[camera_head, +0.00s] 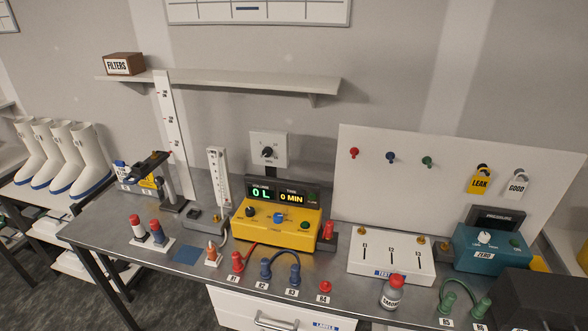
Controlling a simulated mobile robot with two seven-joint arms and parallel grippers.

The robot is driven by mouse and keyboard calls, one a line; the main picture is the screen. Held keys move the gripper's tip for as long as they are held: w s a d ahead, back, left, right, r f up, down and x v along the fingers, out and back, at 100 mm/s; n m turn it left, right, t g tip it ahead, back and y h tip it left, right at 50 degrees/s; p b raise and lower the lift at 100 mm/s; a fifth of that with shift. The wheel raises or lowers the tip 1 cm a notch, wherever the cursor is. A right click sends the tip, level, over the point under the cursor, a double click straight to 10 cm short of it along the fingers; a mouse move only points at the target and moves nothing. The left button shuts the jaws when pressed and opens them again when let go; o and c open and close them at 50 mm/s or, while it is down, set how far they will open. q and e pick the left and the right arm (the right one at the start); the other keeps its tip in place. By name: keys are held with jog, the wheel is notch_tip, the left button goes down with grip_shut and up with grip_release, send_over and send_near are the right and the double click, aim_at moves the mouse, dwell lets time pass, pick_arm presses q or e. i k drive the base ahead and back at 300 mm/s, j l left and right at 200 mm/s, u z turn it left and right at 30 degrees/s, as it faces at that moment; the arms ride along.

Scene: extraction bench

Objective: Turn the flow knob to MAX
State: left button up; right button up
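A yellow pump-like box (255,231) stands mid-bench with a lit display (283,193) reading "0 L" and "0 MIN". Its front carries a black knob (251,211), a blue round control (279,218) and a green button (305,225). A white wall plate (282,140) behind the box bears another black knob (267,153). Labels around these knobs are too small to read, so I cannot tell which is the flow knob or where MAX lies. Neither of my grippers is in view.
A teal box (478,257) with a white knob stands right, beside a white switch box (405,264). Hose fittings and a small jar (391,295) line the front edge. Bare bench (100,229) shows at left.

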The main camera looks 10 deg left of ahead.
aim_at(249, 211)
jog(key=i+j+u, duration=0.2)
jog(key=i+u, duration=0.2)
jog(key=i+j+u, duration=0.1)
jog(key=i+u, duration=0.75)
jog(key=i+l+u, duration=0.2)
jog(key=i+u, duration=0.2)
